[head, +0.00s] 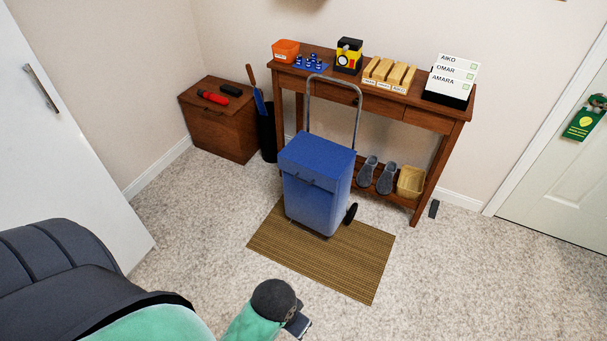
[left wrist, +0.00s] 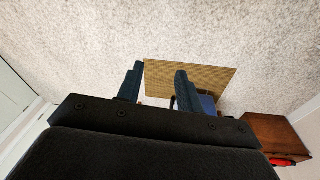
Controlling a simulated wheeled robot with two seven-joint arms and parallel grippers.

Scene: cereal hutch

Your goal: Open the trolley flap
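The blue trolley (head: 311,205) stands upright on the brown mat (head: 365,265), with its grey tube handle rising behind. Its flap (head: 317,158) lies closed over the top, with small dark handles on the front near its lower edge. In the left wrist view a small part of the blue trolley (left wrist: 207,104) shows beside and behind the right-hand finger. My left gripper (left wrist: 160,72) is open and empty, its two fingers apart with the mat beyond. In the head view part of my arm's end shows at the bottom edge, well short of the trolley. My right gripper is not in view.
A wooden console table (head: 425,115) stands behind the trolley, holding an orange box, yellow-black machine, wooden blocks and name cards. Slippers and a basket (head: 411,181) sit on its lower shelf. A wooden cabinet (head: 222,135) stands left. Carpet in front of the mat is clear.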

